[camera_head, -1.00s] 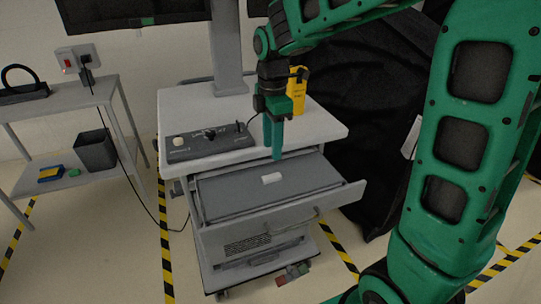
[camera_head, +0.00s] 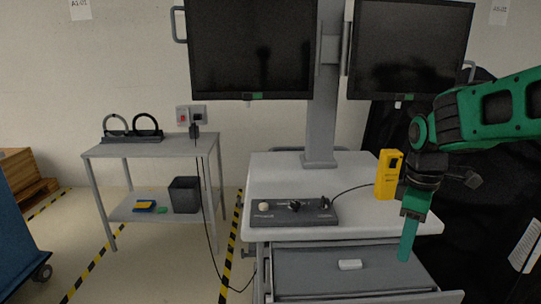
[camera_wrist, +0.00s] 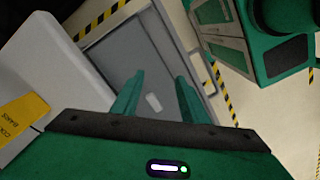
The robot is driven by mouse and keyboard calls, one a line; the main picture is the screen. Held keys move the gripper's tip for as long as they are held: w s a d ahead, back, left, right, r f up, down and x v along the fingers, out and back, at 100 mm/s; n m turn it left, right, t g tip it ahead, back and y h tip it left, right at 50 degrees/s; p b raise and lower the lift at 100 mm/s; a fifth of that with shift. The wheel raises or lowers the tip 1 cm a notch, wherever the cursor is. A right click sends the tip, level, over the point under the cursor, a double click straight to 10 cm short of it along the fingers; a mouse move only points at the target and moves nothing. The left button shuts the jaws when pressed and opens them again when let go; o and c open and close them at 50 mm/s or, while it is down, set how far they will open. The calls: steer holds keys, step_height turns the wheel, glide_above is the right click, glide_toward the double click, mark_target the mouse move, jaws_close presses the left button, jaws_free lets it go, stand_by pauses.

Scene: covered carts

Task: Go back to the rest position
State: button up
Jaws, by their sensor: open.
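My gripper (camera_head: 405,240) hangs pointing down above the right side of an open cart drawer (camera_head: 310,271). In the wrist view its two green fingers (camera_wrist: 158,98) are apart with nothing held between them. A small white block (camera_head: 349,265) lies on the drawer's grey floor. In the wrist view the block (camera_wrist: 153,102) shows between the fingers, farther off on the drawer floor. My green arm reaches in from the right edge of the head view.
The cart top (camera_head: 290,180) bears a control box (camera_head: 292,212) and a yellow device (camera_head: 388,175) close to my gripper. Two monitors (camera_head: 252,45) stand above. A side table (camera_head: 150,147) stands left, and black-covered carts (camera_head: 480,220) stand right.

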steer(key=s+d+f+m, duration=0.1)
steer(key=s+d+m, duration=0.3)
steer(key=s+m, duration=0.4)
steer(key=s+d+f+m, duration=0.2)
steer(key=s+d+m, duration=0.2)
steer(key=s+m, duration=0.4)
steer(key=s, duration=0.3)
steer(key=shift+s+d+f+m+y, duration=0.2)
steer(key=shift+s+d+m+y, duration=0.1)
steer(key=shift+d, duration=0.05)
steer(key=shift+w+f, duration=0.25)
steer(key=shift+w, duration=0.35)
